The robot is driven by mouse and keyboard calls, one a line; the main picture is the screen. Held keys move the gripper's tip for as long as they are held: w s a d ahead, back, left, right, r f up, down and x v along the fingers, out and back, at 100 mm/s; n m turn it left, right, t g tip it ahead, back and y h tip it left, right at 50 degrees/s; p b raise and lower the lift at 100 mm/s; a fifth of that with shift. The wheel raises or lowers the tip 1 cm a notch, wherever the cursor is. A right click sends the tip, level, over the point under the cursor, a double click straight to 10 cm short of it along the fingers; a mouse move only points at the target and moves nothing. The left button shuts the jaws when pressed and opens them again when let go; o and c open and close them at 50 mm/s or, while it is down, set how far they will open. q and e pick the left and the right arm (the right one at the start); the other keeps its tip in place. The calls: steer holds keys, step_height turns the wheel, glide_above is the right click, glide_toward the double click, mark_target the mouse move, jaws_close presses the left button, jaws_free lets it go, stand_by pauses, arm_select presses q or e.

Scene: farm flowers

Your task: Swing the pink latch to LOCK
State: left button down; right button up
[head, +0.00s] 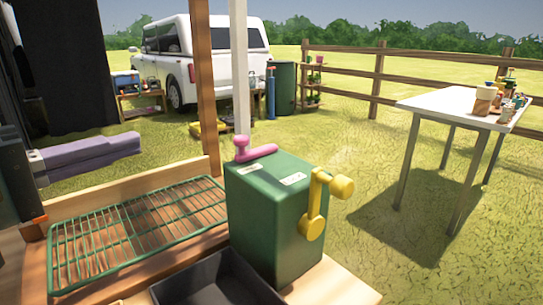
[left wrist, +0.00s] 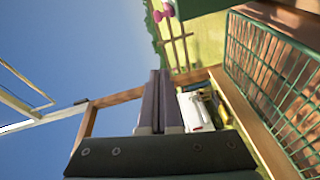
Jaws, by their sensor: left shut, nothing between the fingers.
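A dark green box (head: 268,215) stands on the wooden bench in the head view. The pink latch (head: 257,153) lies across the back of its top, with an upright knob at its left end and its bar reaching right. Two pale labels (head: 292,178) are on the top; their writing is too small to read. My left gripper (head: 138,142) is left of the box, apart from the latch, with its fingers shut and empty. In the left wrist view its fingers (left wrist: 158,75) lie together, and pink knobs (left wrist: 158,16) show near the top edge. My right gripper is out of view.
A yellow crank (head: 314,205) sticks out from the box's right side. A green wire rack (head: 135,230) lies left of the box, and a black bin (head: 215,280) stands in front. A wooden post (head: 205,90) and a white post (head: 240,70) rise behind.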

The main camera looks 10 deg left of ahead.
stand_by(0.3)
arm_select(q)
steer(key=w+d+f+p, duration=0.1)
steer(key=w+d+p, duration=0.1)
steer(key=w+d, duration=0.6)
steer(key=shift+w+f, duration=0.15)
steer(key=shift+f, duration=0.05)
stand_by(0.5)
